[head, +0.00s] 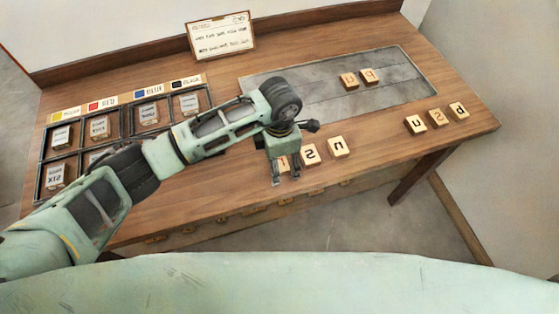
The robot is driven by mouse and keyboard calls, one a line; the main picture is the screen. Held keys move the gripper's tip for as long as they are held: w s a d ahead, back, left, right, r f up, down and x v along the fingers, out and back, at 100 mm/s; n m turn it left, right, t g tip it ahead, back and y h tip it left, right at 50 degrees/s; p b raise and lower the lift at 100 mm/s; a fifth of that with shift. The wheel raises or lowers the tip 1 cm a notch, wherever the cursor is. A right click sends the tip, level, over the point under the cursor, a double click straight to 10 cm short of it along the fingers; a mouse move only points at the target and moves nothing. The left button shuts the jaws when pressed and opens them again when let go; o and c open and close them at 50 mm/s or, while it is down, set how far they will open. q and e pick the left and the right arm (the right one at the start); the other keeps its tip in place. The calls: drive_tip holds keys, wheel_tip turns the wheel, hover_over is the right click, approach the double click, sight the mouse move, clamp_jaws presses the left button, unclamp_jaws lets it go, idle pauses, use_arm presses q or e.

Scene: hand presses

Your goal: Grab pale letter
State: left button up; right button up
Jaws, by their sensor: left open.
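Pale wooden letter tiles with dark letters lie on the wooden table. A front row holds one tile (283,163) partly hidden by my left gripper, a second tile (310,154) and a third tile (338,147). My left gripper (286,179) points down with open fingers at the left end of this row, over or just in front of the partly hidden tile. I cannot tell whether it touches that tile. Three more tiles (436,118) lie at the table's right. Two tiles (359,78) sit on the grey plate (420,90). My right gripper is out of view.
A black-framed compartment rack (125,120) with labelled blocks stands at the left, behind my left arm, with colour labels (118,100) along its back. A framed card (220,36) stands at the back edge. Bare table lies between the front and right tiles.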

use_arm(q)
drive_tip(key=c, duration=1.2)
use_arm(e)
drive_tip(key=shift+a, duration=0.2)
